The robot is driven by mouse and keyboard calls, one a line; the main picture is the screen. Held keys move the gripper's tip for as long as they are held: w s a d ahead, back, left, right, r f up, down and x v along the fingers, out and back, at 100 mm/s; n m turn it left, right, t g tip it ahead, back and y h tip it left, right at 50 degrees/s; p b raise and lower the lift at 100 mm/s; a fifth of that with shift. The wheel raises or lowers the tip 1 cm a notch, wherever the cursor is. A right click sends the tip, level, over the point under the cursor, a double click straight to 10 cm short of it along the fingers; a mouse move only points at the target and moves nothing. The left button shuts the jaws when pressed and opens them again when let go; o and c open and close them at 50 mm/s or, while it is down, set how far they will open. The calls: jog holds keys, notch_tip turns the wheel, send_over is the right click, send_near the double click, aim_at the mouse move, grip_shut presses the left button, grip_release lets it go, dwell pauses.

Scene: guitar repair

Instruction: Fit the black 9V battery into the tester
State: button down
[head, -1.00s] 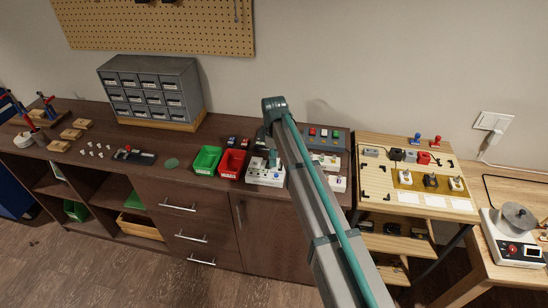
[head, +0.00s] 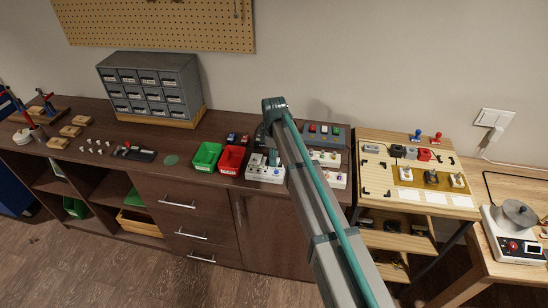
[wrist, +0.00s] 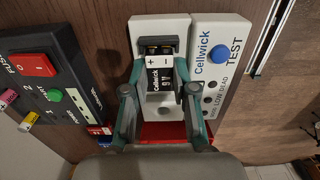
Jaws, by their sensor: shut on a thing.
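The black 9V battery (wrist: 161,81) shows in the wrist view with its label facing the camera. My gripper (wrist: 162,76) is shut on it, one teal finger on each side. The battery is over the white tester (wrist: 173,30), just below the plus and minus marks and the dark contact slot (wrist: 158,46). I cannot tell whether it rests in the bay or touches the contacts. In the head view the tester (head: 262,173) stands at the counter's front edge, and my gripper (head: 274,157) is low over it, partly hidden by my arm.
A white Cellwick test panel (wrist: 216,60) adjoins the tester's right side in the wrist view. A dark box with a red switch (wrist: 34,65) is on the left. In the head view, a red bin (head: 231,169) and a green bin (head: 206,168) stand left of the tester.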

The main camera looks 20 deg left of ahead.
jog(key=c, duration=0.8)
grip_release()
jog(key=shift+c, duration=0.2)
jog(key=o, duration=0.4)
jog(key=shift+r+p, duration=1.8)
jog(key=shift+r, duration=1.75)
